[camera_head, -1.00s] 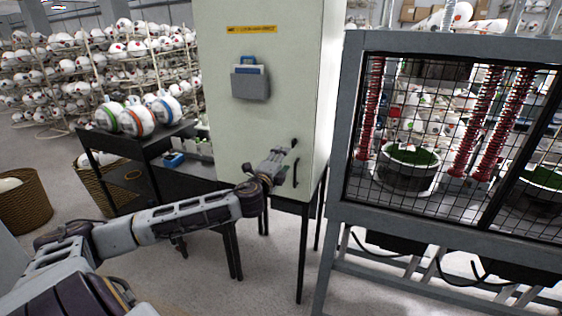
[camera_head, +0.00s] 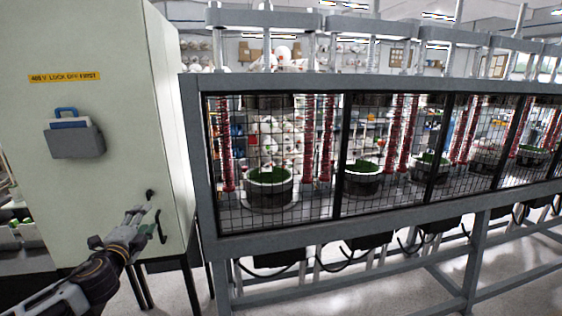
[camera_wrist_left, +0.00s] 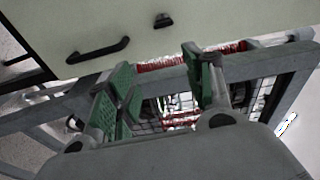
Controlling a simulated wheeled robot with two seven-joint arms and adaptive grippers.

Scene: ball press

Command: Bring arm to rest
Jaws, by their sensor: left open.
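My left gripper (camera_head: 138,222) is at the lower left in the head view, close to the front of a pale green cabinet (camera_head: 105,130), near its black handle (camera_head: 163,226) and black knob (camera_head: 150,193). In the left wrist view its green-padded fingers (camera_wrist_left: 165,95) stand apart with nothing between them. The handle (camera_wrist_left: 98,50) and knob (camera_wrist_left: 163,20) lie beyond the fingers there. I cannot tell whether the gripper touches the cabinet. My right gripper is not in view.
A grey-framed press cage (camera_head: 390,85) with black mesh stands right of the cabinet and runs to the right edge. Behind the mesh are green-topped round molds (camera_head: 268,188) and red springs. A grey holder (camera_head: 78,141) hangs on the cabinet. Light floor shows under the cage.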

